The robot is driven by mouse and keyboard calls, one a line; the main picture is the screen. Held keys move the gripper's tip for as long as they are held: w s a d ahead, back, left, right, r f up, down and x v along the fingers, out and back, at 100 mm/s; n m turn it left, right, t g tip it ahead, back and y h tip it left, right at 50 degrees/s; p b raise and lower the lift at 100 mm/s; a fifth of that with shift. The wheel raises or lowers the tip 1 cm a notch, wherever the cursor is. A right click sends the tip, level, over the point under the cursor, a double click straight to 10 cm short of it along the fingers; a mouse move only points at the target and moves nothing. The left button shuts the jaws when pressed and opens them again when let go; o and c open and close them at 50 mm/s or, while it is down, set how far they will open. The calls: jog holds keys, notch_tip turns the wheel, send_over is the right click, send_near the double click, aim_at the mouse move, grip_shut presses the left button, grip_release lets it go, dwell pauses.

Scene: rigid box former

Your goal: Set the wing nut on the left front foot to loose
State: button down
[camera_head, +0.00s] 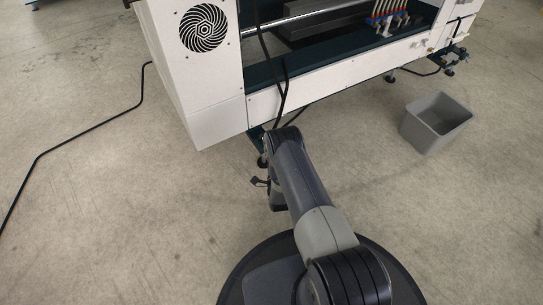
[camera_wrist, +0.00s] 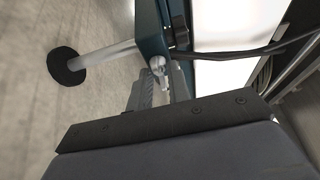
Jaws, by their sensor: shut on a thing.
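The left front foot shows in the wrist view as a round black pad (camera_wrist: 66,66) on a bright metal stem (camera_wrist: 105,53) that runs into the dark teal frame. A small silvery wing nut (camera_wrist: 159,66) sits at the frame's edge, between the two grey fingers of my gripper (camera_wrist: 161,84). My gripper is shut on it; the fingers hide part of the nut. In the head view the foot (camera_head: 262,161) shows under the machine's near corner, and my arm hides most of the area around it.
The white machine (camera_head: 200,95) stands just beyond my arm. Black cables (camera_head: 283,85) hang down its front, and one (camera_wrist: 250,51) crosses near the gripper in the wrist view. A grey bin (camera_head: 436,122) stands at the right.

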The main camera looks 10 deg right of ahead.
jog(key=shift+n, duration=0.5)
jog(key=c, duration=1.6)
grip_release()
jog(key=shift+s, duration=0.1)
